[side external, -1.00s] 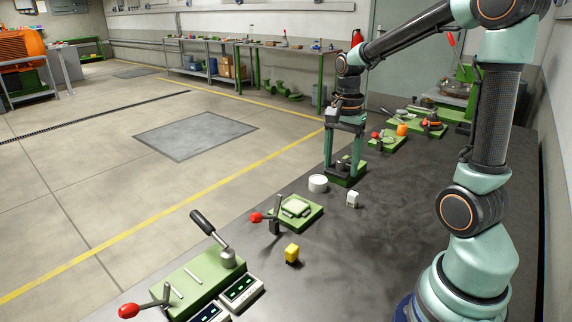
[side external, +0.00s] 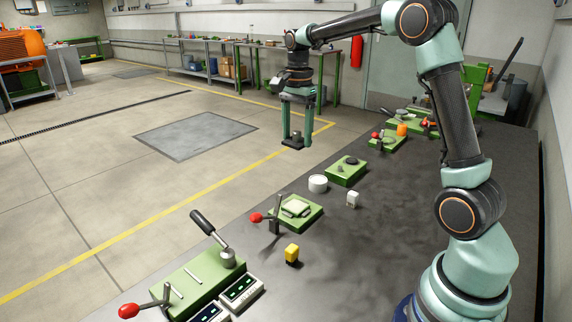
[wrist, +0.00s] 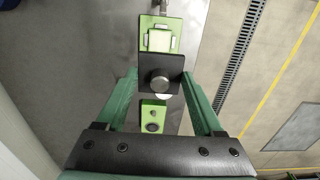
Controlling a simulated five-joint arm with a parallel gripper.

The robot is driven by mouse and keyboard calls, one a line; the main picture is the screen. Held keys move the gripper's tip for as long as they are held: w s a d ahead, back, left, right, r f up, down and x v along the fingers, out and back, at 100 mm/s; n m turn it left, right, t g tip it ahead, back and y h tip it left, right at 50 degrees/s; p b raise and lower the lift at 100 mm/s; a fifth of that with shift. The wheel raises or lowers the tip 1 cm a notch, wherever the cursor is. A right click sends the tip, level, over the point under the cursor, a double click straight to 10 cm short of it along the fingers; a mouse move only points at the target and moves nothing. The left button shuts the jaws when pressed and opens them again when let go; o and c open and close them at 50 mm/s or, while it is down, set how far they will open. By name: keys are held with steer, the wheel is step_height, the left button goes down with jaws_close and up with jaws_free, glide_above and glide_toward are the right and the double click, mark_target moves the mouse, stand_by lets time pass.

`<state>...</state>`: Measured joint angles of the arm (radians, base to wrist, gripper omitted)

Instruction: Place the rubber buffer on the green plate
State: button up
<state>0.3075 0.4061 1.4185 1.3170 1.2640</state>
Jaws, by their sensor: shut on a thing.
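In the wrist view the buffer (wrist: 160,82) shows end-on between the fingertips. A green plate (side external: 345,178) with a dark round patch on top lies below and to the right of my gripper in the side view. It also shows in the wrist view (wrist: 152,111). Another green plate (side external: 298,223) bears a cream block (side external: 295,208) and clamp parts. I cannot tell which plate the task names.
A white round disc (side external: 317,183) sits between the two plates. Open table lies to the right.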

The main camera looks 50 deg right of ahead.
mark_target(296, 206)
step_height(296, 206, down, 19)
steer(key=shift+r, duration=0.15)
stand_by(0.5)
steer(key=o, duration=1.4)
step_height(296, 206, up, 11)
steer(key=s+a+r+n+t, duration=0.3)
steer(key=s+a+r+n, duration=0.3)
steer(key=a+r+n, duration=0.25)
steer(key=s+a+n+t, duration=0.1)
steer(key=s+n, duration=0.2)
steer(key=s+a+r+n, duration=0.1)
steer(key=s+a+n, duration=0.1)
steer(key=s+n, duration=0.1)
steer(key=s+a+n+t, duration=0.1)
steer(key=s+a+n, duration=0.1)
steer(key=s+n, duration=0.1)
steer(key=shift+s+a+r+n+t, duration=0.25)
steer(key=shift+s+r+t, duration=0.05)
steer(key=shift+r, duration=0.05)
